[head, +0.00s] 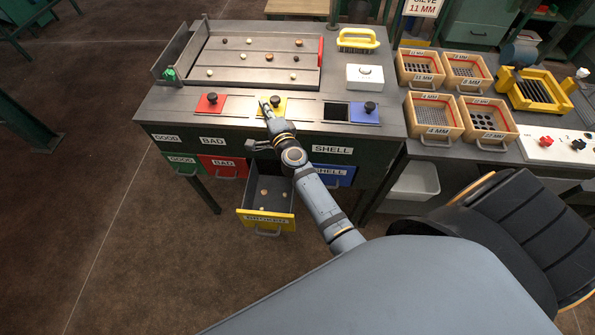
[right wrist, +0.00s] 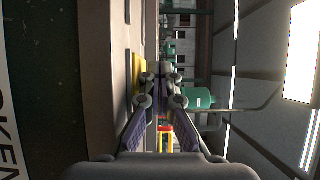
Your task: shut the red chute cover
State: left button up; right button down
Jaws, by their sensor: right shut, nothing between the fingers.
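The red chute cover (head: 211,103) with its black knob lies flat at the left of the sorting bench's front strip. No dark opening shows beside it. My right gripper (head: 265,104) is at the yellow cover (head: 280,107), right of the red one. In the right wrist view its fingers (right wrist: 162,78) are together and empty, with a yellow edge (right wrist: 139,76) beside them. Whether they touch the yellow cover or its knob is unclear. The blue cover (head: 364,115) sits further right, with a dark open chute (head: 336,111) on its left. My left gripper is not in view.
A sorting tray (head: 245,59) with several small lumps lies behind the covers. The yellow-fronted drawer (head: 265,220) stands pulled out below. A white box (head: 364,77), a yellow brush (head: 358,40) and wooden sieve boxes (head: 434,117) are to the right.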

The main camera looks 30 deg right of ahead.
jog(key=s+a+f+n+g+y, duration=0.3)
jog(key=s+a+n+y, duration=0.45)
jog(key=s, duration=0.55)
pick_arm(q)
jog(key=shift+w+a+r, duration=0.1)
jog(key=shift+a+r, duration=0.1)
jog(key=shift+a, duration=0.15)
pick_arm(e)
jog(key=s+d+f+n+g+h, duration=0.2)
jog(key=s+f+n+g, duration=0.5)
jog(key=f, duration=0.5)
jog(key=s+n+h, duration=0.1)
jog(key=s+n, duration=0.1)
jog(key=n, duration=0.1)
jog(key=shift+s+g, duration=0.15)
jog(key=shift+g, duration=0.25)
